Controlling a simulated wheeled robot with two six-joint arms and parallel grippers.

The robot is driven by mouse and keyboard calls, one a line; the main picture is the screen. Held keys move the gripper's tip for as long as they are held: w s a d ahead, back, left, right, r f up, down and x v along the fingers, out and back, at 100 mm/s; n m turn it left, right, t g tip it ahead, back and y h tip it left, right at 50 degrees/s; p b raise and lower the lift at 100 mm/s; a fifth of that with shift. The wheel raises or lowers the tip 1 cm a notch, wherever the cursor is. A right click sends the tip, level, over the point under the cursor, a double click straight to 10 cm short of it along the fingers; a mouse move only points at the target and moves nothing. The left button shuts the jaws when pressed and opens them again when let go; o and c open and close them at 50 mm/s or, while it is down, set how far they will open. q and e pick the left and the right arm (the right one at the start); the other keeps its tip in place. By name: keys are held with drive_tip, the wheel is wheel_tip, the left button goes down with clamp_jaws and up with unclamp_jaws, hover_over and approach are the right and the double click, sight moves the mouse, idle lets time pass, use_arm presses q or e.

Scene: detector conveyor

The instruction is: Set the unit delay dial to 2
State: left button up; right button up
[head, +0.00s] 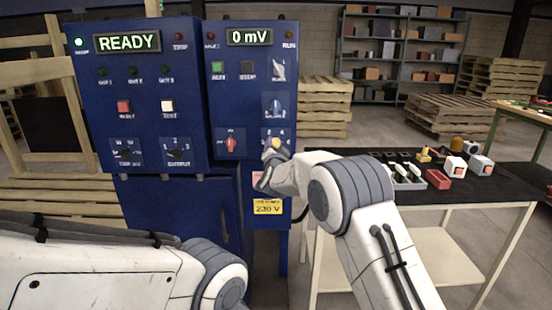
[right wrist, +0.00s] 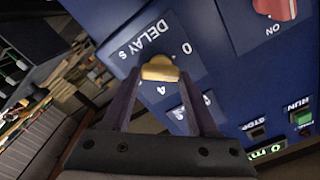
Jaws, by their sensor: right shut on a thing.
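The unit delay dial (head: 276,143) is a yellow knob low on the right half of the blue panel. In the right wrist view the yellow knob (right wrist: 160,69) sits on a plate lettered "DELAY s", with a 0 and a 4 legible; the picture is turned over. My right gripper (right wrist: 158,76) is shut on the knob, one finger on each side. In the head view my right gripper (head: 271,155) reaches the panel from below. I cannot tell which number the knob points at. My left arm shows at the lower left; its gripper is not in view.
A red switch (head: 231,143) is close left of the dial. A "230 V" label (head: 268,207) is below. The displays read READY (head: 127,42) and 0 mV (head: 249,37). A black-topped table (head: 470,190) with small parts stands at the right.

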drive_tip(key=shift+f+m+b, duration=0.1)
drive_tip(key=shift+m+b, duration=1.65)
drive_tip(key=shift+m, duration=0.15)
drive_tip(key=o, duration=1.4)
drive_tip(key=shift+s, duration=0.1)
drive_tip(key=s+b, duration=0.1)
drive_tip(key=s, duration=0.9)
drive_tip(key=shift+s, duration=0.15)
